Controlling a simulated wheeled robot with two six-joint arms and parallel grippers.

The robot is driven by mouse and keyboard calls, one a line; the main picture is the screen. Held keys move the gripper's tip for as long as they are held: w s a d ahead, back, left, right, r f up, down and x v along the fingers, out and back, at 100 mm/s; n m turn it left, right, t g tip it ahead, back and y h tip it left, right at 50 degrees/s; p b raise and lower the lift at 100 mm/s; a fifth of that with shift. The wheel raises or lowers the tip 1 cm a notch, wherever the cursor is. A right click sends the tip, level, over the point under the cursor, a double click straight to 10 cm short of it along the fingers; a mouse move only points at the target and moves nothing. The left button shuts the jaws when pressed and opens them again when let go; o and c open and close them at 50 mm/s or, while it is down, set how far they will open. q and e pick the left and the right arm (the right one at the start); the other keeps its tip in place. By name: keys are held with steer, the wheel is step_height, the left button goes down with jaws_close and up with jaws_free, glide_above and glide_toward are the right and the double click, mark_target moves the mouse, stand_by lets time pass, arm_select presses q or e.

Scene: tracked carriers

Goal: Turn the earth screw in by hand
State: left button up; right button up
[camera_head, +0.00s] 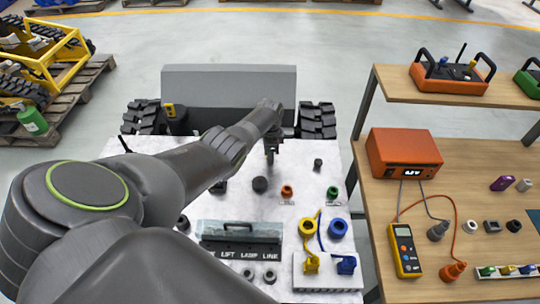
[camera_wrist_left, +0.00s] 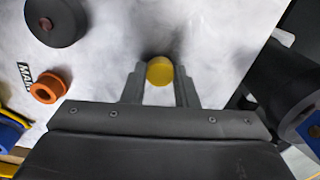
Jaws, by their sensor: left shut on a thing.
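The earth screw shows in the left wrist view as a round yellow head (camera_wrist_left: 160,71) seen end-on, over the pale top panel. My left gripper (camera_wrist_left: 158,82) has one finger on each side of it and is shut on it. In the head view my left gripper (camera_head: 271,152) points down at the far part of the carrier's white top panel (camera_head: 305,172). There I cannot make out the yellow head, and the gripper and arm cover that spot. How deep the screw sits cannot be told. My right gripper is in neither view.
Near the gripper stand a black round post (camera_head: 260,184), an orange socket (camera_head: 287,191), a green socket (camera_head: 333,192) and a small black post (camera_head: 318,164). A workbench (camera_head: 480,160) stands at right.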

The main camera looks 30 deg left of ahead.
arm_select(q)
steer(key=shift+m, duration=0.9)
steer(key=m, duration=0.3)
steer(key=shift+m+b, duration=0.3)
steer(key=o, duration=0.4)
steer(key=shift+m, duration=0.3)
steer(key=o, duration=0.5)
steer(key=shift+r, duration=0.15)
